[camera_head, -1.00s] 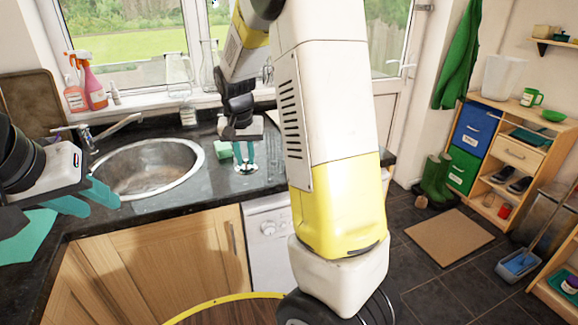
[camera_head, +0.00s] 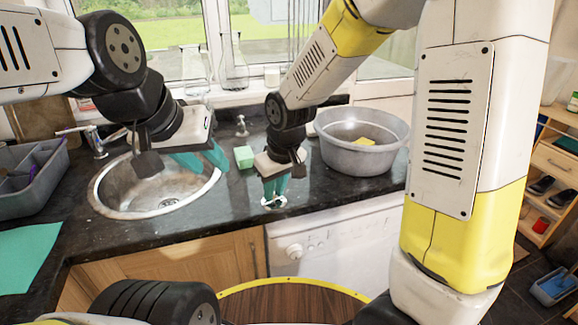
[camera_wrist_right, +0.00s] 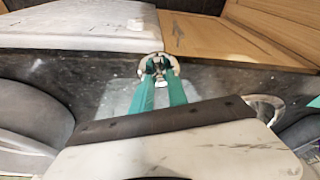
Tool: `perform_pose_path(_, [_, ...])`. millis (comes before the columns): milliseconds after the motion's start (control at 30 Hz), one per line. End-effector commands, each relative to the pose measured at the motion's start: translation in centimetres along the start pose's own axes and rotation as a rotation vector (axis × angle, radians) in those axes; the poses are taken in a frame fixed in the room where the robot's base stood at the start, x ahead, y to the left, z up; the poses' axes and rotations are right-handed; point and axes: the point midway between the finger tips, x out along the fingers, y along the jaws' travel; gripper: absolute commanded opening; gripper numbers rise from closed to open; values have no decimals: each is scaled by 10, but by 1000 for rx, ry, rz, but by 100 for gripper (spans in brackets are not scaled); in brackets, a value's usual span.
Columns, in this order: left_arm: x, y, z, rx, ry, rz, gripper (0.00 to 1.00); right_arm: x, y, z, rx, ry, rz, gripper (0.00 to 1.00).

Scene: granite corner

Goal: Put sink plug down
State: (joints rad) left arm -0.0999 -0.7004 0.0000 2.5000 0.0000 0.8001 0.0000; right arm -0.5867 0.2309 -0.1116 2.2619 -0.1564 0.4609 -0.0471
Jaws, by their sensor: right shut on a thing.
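The sink plug (camera_head: 273,203) is a small pale metal disc at the worktop right of the sink. My right gripper (camera_head: 275,192) points down, its teal fingers shut on the plug. The right wrist view shows the disc (camera_wrist_right: 158,59) around the fingertips (camera_wrist_right: 160,78). The plug is at or very close to the worktop; I cannot tell whether it touches. The round steel sink (camera_head: 112,205) has its drain (camera_head: 170,203) uncovered. My left gripper (camera_head: 200,160) is over the sink's back right part, fingers apart and empty.
A green sponge (camera_head: 244,157) lies behind the plug. A grey tub (camera_head: 360,150) with a yellow sponge (camera_head: 364,141) stands to the right. A grey caddy (camera_head: 30,178) and a teal cloth (camera_head: 25,255) are at the left. The tap (camera_head: 95,140) stands behind the sink. Worktop between sink and tub is mostly clear.

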Motion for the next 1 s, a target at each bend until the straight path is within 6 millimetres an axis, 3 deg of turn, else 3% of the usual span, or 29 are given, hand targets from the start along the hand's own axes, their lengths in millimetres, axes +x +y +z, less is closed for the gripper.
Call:
perform_pose_path(200, [0,0,0,0,0,0,36,16,50,-34,10,-1,2,0])
perform_pose_path(433, [0,0,0,0,0,0,36,29,91,-63,8,0,2,0])
perform_pose_path(733, [0,0,0,0,0,0,36,35,111,-78,7,1,2,0])
perform_pose_path(1000, [0,0,0,0,0,0,36,69,110,-68,6,-2,1,0])
